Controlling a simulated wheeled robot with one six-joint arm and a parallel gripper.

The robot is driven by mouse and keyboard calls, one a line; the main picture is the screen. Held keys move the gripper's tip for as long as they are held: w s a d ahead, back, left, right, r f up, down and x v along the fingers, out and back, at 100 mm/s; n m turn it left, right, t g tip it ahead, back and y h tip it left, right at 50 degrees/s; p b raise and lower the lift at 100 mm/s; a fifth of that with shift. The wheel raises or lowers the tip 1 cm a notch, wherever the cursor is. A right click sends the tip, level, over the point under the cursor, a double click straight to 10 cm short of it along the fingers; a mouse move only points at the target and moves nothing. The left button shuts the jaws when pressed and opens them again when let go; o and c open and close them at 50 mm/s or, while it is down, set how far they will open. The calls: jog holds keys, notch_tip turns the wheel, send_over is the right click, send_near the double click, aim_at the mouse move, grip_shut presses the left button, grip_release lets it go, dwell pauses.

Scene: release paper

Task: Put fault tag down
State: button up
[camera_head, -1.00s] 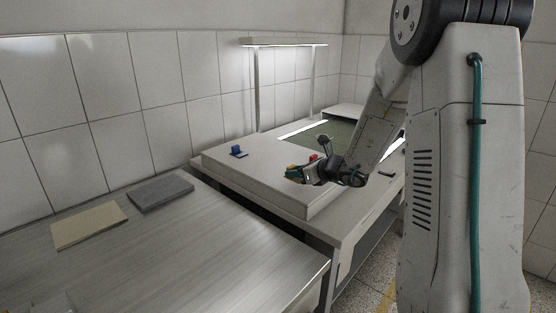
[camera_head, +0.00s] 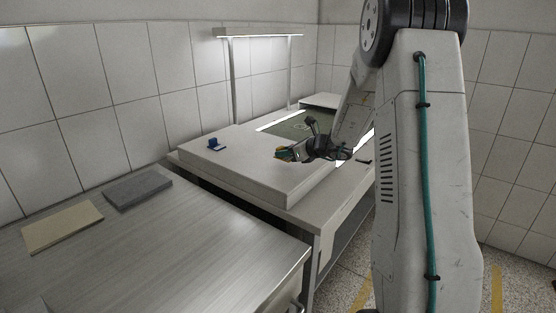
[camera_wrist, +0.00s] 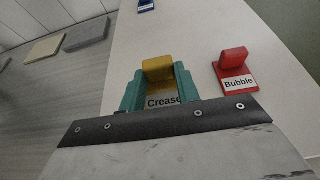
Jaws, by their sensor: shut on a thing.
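My gripper (camera_wrist: 159,92) has teal fingers shut on a yellow fault tag (camera_wrist: 158,69) with a white label reading "Crease". In the head view my gripper (camera_head: 284,153) is over the near part of the pale raised board (camera_head: 240,176); whether the tag touches the board I cannot tell. A red tag (camera_wrist: 234,62) labelled "Bubble" stands on the board just right of my gripper in the wrist view. A blue tag (camera_head: 215,144) stands on the board to the left in the head view, and shows at the top of the wrist view (camera_wrist: 146,5).
A steel-topped table (camera_head: 170,240) is at the front left with a grey pad (camera_head: 138,189) and a beige pad (camera_head: 62,226). A green mat (camera_head: 291,128) and a lamp frame (camera_head: 257,36) are behind the board. Board space between blue tag and gripper is clear.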

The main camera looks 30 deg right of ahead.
aim_at(279, 166)
jog(key=w, duration=0.1)
jog(key=w+a, duration=0.1)
jog(key=shift+w+a+f, duration=0.1)
jog(key=shift+w+f, duration=0.1)
jog(key=shift+w, duration=0.2)
jog(key=shift+f, duration=1.65)
jog(key=shift+f, duration=0.2)
jog(key=o, duration=1)
jog(key=shift+c, duration=0.2)
jog(key=shift+r, duration=0.1)
